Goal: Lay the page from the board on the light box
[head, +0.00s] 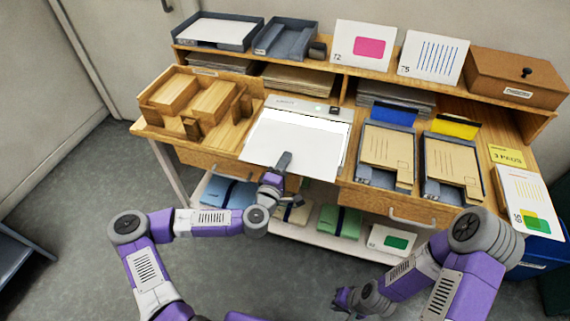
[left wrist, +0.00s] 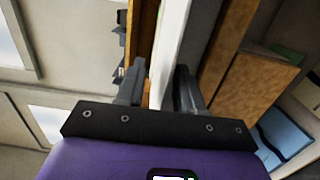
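The light box (head: 310,106) lies on the desk in the middle of the head view, its back strip and a brightly lit band showing. A blank white page (head: 290,140) lies over the rest of it, down to the front edge. My left gripper (head: 284,161) is at the page's front edge, one finger over the white surface. In the left wrist view, a white strip (left wrist: 172,45) runs between the parted fingers (left wrist: 158,82), with a gap beside the left one. My right gripper (head: 348,298) hangs low in front of the desk, away from the page; its fingers are unclear. I cannot identify a board.
A wooden holder (head: 180,122) stands left of the light box. Two trays with brown envelopes (head: 388,146) stand to its right. Cards (head: 363,46), grey trays and a brown box (head: 517,77) line the upper shelf. Folders lie on the shelf below the desk.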

